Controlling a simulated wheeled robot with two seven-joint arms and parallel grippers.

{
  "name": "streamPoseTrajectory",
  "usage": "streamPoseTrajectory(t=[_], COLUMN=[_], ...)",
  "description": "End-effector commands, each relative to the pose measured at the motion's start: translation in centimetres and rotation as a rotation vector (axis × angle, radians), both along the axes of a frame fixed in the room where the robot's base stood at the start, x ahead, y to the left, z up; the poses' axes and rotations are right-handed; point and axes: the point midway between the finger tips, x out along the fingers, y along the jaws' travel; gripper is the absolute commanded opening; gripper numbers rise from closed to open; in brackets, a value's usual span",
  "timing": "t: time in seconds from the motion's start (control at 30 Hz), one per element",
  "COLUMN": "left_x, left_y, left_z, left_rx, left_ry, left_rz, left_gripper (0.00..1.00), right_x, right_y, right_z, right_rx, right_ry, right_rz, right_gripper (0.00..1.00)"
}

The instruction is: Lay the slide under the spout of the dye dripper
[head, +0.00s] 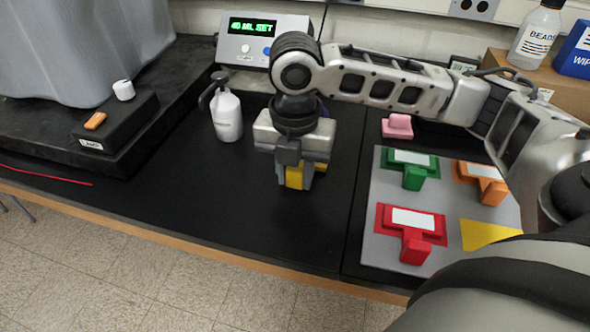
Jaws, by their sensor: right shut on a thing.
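My right gripper (294,172) points down over the black bench, left of the grey board. It is shut on a yellow piece (295,177), which shows between and beside the fingers. This looks like a yellow slide, mostly hidden by the gripper. The display unit (262,38) at the back reads "40 ML SET" and may belong to the dye dripper. I see no spout; my right arm and gripper cover the area in front of the unit. My left gripper is out of view.
The grey board (384,249) holds green (414,176), orange (490,191) and red (415,250) handled slides and a bare yellow patch (488,234). A white pump bottle (227,116) stands left of my gripper. A pink block (398,126) lies behind the board. The bench front is clear.

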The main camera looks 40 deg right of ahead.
Motion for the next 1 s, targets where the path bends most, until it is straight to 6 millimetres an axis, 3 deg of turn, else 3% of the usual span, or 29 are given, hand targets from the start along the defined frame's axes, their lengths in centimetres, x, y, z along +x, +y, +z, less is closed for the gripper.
streamPoseTrajectory(t=[0.13, 0.17, 0.23, 0.53, 0.63, 1.0], left_x=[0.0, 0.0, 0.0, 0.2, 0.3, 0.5], left_y=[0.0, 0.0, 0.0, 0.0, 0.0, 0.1], left_z=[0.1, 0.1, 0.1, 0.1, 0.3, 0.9], left_rx=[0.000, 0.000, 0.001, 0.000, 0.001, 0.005], left_ry=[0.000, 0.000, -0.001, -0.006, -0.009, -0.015], left_rz=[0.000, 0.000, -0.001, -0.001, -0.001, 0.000], left_gripper=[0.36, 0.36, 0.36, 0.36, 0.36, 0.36], right_x=[0.0, 0.0, 0.0, 0.0, 0.0, 0.1], right_y=[0.0, 0.0, 0.0, 0.0, 0.0, 0.1], right_z=[-0.3, -0.3, -0.3, -0.2, 0.7, 8.3], right_rx=[0.000, 0.000, 0.001, 0.001, 0.001, 0.001], right_ry=[0.001, 0.001, 0.001, -0.001, -0.002, -0.004], right_rz=[0.000, 0.000, 0.000, 0.000, 0.001, 0.001], right_gripper=[0.06, 0.34, 0.50, 0.50, 0.50, 0.50])
